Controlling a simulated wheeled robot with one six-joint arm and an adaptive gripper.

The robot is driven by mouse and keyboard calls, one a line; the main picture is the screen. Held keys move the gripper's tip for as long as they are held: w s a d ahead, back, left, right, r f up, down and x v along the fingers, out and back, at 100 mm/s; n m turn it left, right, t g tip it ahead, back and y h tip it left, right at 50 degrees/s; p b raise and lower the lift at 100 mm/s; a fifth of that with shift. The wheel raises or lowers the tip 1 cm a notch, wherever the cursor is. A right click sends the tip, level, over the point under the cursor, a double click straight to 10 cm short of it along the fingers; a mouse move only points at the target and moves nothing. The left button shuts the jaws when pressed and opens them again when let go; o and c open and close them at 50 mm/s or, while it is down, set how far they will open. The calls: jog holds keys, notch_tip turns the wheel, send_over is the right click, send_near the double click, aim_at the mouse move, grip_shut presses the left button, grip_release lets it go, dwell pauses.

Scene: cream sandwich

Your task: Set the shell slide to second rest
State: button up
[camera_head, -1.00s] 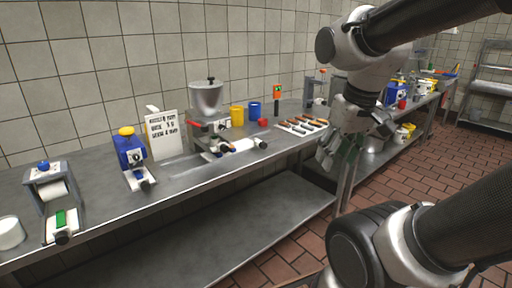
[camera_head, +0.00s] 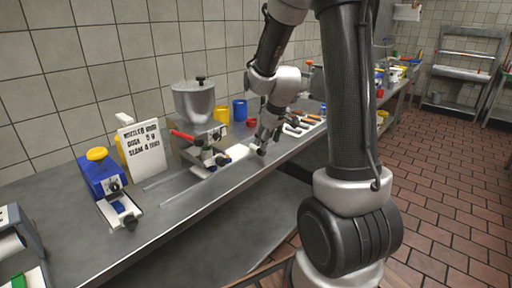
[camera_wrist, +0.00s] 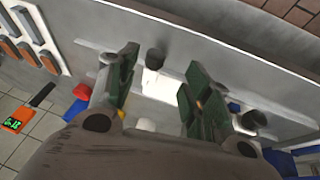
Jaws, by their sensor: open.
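A white slide (camera_head: 238,151) with a black end knob (camera_wrist: 155,58) sticks out to the right from the hopper machine (camera_head: 196,105) on the steel counter; I take it for the shell slide, though no label shows. In the wrist view its white body (camera_wrist: 153,83) lies between my green-padded fingers. My gripper (camera_wrist: 161,60) is open, with one finger on each side of the knob and visible gaps. It also shows in the head view (camera_head: 264,138), over the slide's right end. The rest marks cannot be made out.
A blue machine (camera_head: 97,177) and a lettered sign (camera_head: 142,150) stand left of the hopper. Yellow (camera_head: 221,115) and blue (camera_head: 240,110) cups and a red piece (camera_head: 252,122) stand behind. A tray of dark and orange pieces (camera_head: 305,125) lies to the right.

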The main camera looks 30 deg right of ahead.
jog(key=shift+n, duration=0.3)
jog(key=x, duration=0.7)
jog(key=shift+w+d+f, duration=0.15)
jog(key=shift+w+f, duration=0.05)
jog(key=shift+w, duration=0.35)
grip_shut()
